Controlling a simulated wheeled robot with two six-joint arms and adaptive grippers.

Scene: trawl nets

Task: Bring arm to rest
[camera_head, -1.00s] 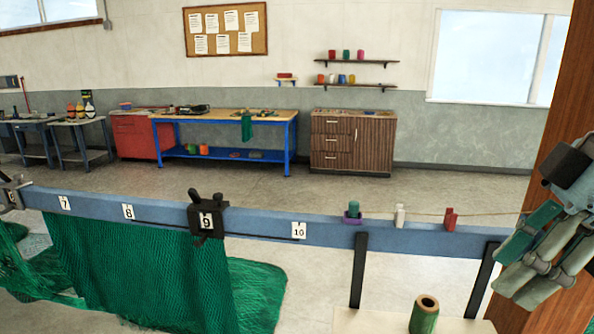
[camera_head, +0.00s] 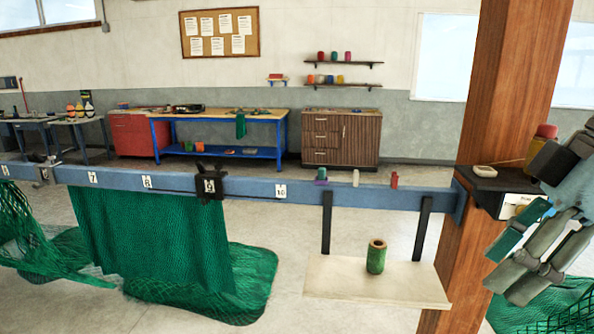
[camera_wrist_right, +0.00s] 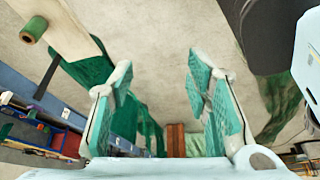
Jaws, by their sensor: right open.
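My right gripper (camera_head: 528,245) is at the right edge of the head view, in front of the wooden post's right side. Its two teal-padded fingers are apart. In the right wrist view the gripper (camera_wrist_right: 160,75) is open, with nothing between its fingers but the floor and a green net behind. My left gripper is not in view.
A blue beam (camera_head: 250,187) with numbered tags and a black clamp (camera_head: 209,183) carries green netting (camera_head: 150,235). A pale shelf (camera_head: 330,275) holds a green twine spool (camera_head: 376,257). The wooden post (camera_head: 510,80) bears a black ledge (camera_head: 492,185).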

